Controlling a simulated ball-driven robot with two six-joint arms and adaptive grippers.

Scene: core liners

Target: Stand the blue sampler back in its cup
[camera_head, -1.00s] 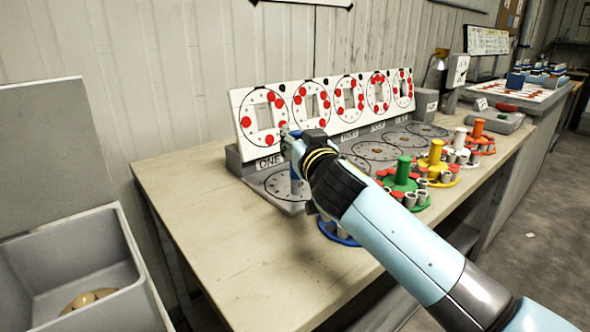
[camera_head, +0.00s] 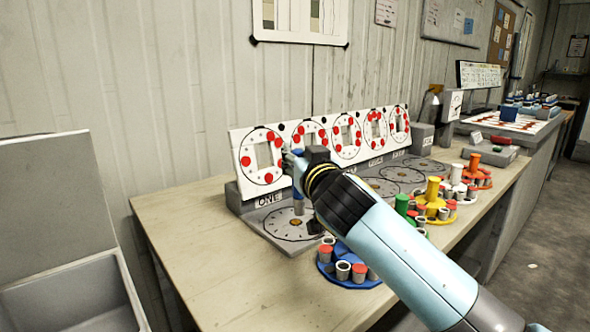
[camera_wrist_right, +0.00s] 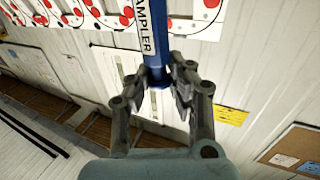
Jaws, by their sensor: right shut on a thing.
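My right gripper (camera_head: 297,165) is shut on the blue sampler, around its shaft. The sampler's lower part (camera_head: 298,206) shows below the gripper in the head view, above the grey dial plate marked ONE (camera_head: 275,232). In the right wrist view the sampler's blue shaft (camera_wrist_right: 158,60) with its white "SAMPLER" label runs between the two fingers (camera_wrist_right: 160,82). My right forearm hides part of the bench behind it. I cannot make out the sampler's cup. My left gripper is not in view.
A blue round tray (camera_head: 325,270) with several small red- and grey-topped cylinders sits at the bench front. Green, yellow and orange posted trays stand to its right. A white board with red dots (camera_head: 290,135) stands behind the dials. The bench's left end (camera_head: 185,240) is clear.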

